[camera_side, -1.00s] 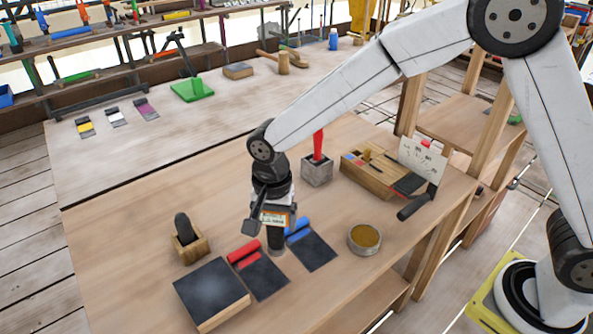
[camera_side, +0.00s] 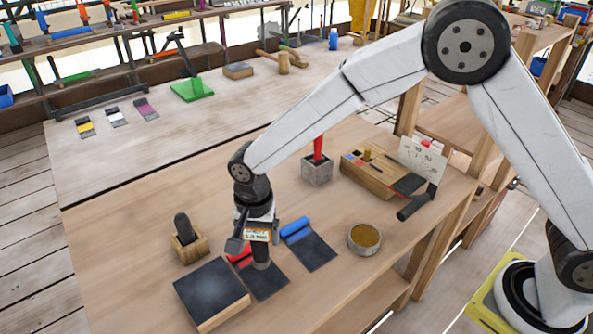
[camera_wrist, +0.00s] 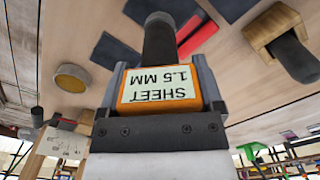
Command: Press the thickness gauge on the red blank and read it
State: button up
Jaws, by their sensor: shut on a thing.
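My gripper (camera_side: 258,226) is shut on the thickness gauge (camera_side: 258,236), an orange body with a pale label and a dark cylindrical foot pointing down. In the wrist view the gauge (camera_wrist: 158,92) sits between the jaws, its label reading "SHEET 1.5 MM" upside down. The red blank (camera_side: 268,284) is a dark flat sheet with red at its far end, partly hidden by the gauge. The foot overlaps this sheet; I cannot tell whether it touches. The blue blank (camera_side: 313,252), a dark sheet with a blue roll, lies to the right.
A thick black-topped block (camera_side: 211,292) lies close left of the red blank. A wooden holder with a dark knob (camera_side: 188,243) stands behind it. A round tin (camera_side: 364,239), a stone block with a red handle (camera_side: 316,169) and a wooden organiser (camera_side: 372,176) stand to the right.

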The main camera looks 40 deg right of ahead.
aim_at(261, 252)
jog(key=shift+f, duration=1.3)
jog(key=shift+f, duration=1.6)
dwell(1.2)
jog(key=shift+r, duration=0.1)
jog(key=shift+r, duration=2.5)
